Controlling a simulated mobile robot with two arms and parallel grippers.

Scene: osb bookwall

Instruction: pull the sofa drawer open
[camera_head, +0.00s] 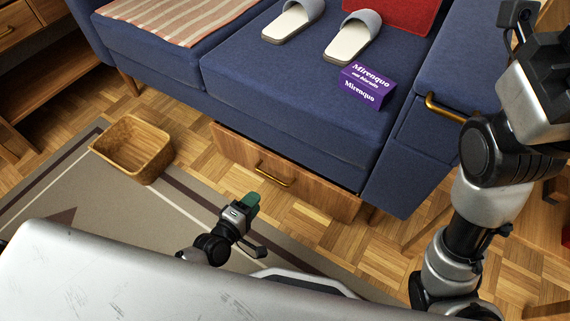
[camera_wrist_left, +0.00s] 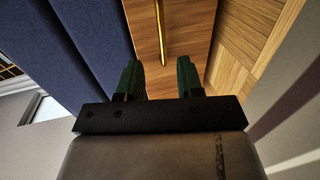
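The sofa drawer (camera_head: 235,150) is a wooden front low under the blue sofa (camera_head: 280,85). A brass bar handle (camera_head: 273,177) sits on its face. My left gripper (camera_head: 253,201) is in front of the drawer, short of the handle. In the left wrist view, its two green fingers (camera_wrist_left: 160,80) are apart with nothing between them. The handle (camera_wrist_left: 161,35) shows beyond the fingertips, roughly in line with the gap, on the wooden drawer front (camera_wrist_left: 185,35). The drawer looks shut or nearly so. My right arm rises at the right; its fingers do not show.
A wicker basket (camera_head: 135,148) stands on the rug (camera_head: 75,205) at the left. Slippers (camera_head: 350,38) and a purple box (camera_head: 367,87) rest on the seat. Another brass handle (camera_head: 445,107) is on the sofa's right arm. Parquet is clear before the drawer's right part.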

